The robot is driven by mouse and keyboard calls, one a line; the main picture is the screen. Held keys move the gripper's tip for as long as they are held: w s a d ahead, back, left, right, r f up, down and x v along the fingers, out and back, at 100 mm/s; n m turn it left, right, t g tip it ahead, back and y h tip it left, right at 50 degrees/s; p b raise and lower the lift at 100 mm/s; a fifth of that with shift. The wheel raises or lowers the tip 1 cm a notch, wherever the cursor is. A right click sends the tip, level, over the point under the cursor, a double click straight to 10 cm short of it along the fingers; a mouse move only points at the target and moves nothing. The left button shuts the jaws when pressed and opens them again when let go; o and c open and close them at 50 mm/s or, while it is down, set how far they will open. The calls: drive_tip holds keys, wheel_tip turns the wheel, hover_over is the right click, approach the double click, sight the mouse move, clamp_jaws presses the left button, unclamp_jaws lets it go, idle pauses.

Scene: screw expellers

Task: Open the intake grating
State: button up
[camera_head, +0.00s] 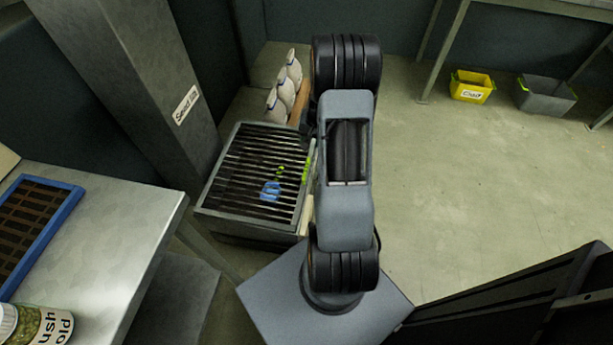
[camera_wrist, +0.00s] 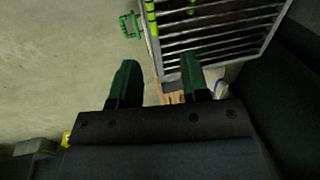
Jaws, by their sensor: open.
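The intake grating (camera_head: 240,160) is a frame of dark parallel bars lying flat over a grey box, left of my arm in the head view. Yellow-green marks line its right edge, and a blue thing with green bits shows at its bars. In the wrist view the grating (camera_wrist: 222,28) fills the upper right. A green handle (camera_wrist: 131,26) sticks out beside its left edge there. My gripper (camera_wrist: 157,75) has its two green fingers apart with nothing between them. It is apart from the handle, below it in the picture. In the head view my arm hides the gripper.
A grey post (camera_head: 130,75) with a label stands left of the grating. Pale sacks (camera_head: 285,85) stand behind it. A metal table (camera_head: 125,225) with a blue-rimmed tray (camera_head: 70,207) and a jar (camera_head: 38,325) is at left. Yellow (camera_head: 471,87) and grey (camera_head: 545,95) bins lie far right; floor between is clear.

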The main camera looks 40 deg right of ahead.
drive_tip(key=b, duration=0.1)
approach(306, 168)
drive_tip(key=shift+m, duration=0.3)
drive_tip(key=f+b, duration=0.1)
drive_tip(key=f, duration=0.2)
drive_tip(key=f+b, duration=0.2)
drive_tip(key=w+a+f+b, duration=0.1)
drive_tip(key=f, duration=0.2)
drive_tip(key=shift+w+f, duration=0.15)
drive_tip(key=shift+f, duration=0.2)
clamp_jaws()
